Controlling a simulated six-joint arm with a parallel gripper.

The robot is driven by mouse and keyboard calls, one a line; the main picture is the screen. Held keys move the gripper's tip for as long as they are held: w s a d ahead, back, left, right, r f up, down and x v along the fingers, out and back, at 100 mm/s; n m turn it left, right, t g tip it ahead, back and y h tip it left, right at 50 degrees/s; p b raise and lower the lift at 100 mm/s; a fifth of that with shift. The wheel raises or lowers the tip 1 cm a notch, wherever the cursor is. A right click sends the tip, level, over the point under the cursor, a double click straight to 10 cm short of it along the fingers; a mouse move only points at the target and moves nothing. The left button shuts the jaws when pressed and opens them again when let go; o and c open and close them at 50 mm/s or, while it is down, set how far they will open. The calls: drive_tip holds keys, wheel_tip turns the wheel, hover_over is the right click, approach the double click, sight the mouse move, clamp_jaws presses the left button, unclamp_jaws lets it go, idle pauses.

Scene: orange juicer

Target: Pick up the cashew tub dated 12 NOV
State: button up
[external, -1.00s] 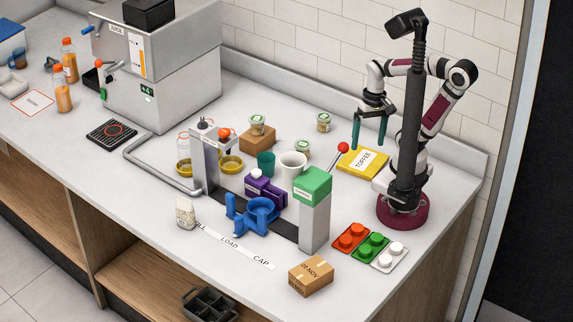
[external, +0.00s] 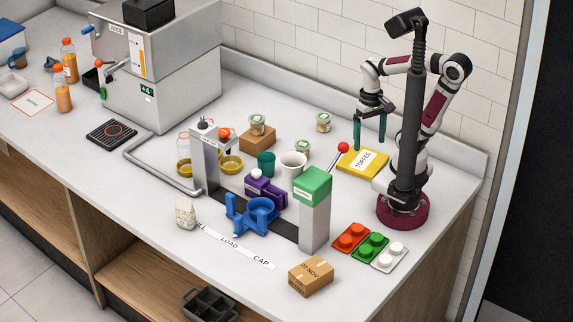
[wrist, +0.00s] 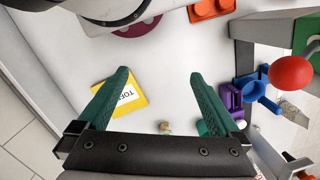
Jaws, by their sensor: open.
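Several small tubs with green-marked lids show in the external view. One tub (external: 257,124) stands on a cardboard box, one tub (external: 323,122) stands on the counter near the back wall, and another tub (external: 303,149) is partly hidden behind the white mug. Their dates and contents are too small to read. My gripper (external: 369,145) is open and empty above the yellow TOFFEE box, to the right of the tubs. In the wrist view, my gripper (wrist: 158,75) has its green fingers wide apart, and a small tub (wrist: 165,128) shows low between them.
The yellow TOFFEE box (external: 362,161) lies beneath my gripper. A red-knobbed lever (external: 343,147) on the green-topped post (external: 314,210) and a white mug (external: 292,168) stand nearby. A small carton marked 20 NOV (external: 311,276) sits at the front.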

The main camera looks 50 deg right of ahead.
drive_tip(key=w+d+f+n+g+h, duration=0.2)
drive_tip(key=w+d+f+n+h, duration=0.1)
drive_tip(key=w+d+n+h, duration=0.3)
drive_tip(key=n+t+h, duration=0.7)
drive_tip(key=n+t, duration=0.3)
drive_tip(key=n, duration=1.2)
approach(303, 145)
drive_tip(key=d, duration=0.3)
drive_tip(key=shift+w+d+f, duration=0.2)
drive_tip(key=shift+w+d, duration=0.1)
drive_tip(key=shift+d, duration=0.1)
drive_tip(key=shift+n+y, duration=0.3)
drive_tip(key=shift+n, duration=0.1)
drive_tip(key=x, duration=0.5)
drive_tip(key=w+a+x, duration=0.1)
drive_tip(key=x, duration=0.1)
drive_tip(key=shift+w+d+f, duration=0.15)
drive_tip(key=shift+d+f, duration=0.1)
drive_tip(key=shift+f, duration=0.15)
drive_tip(key=c, duration=1.3)
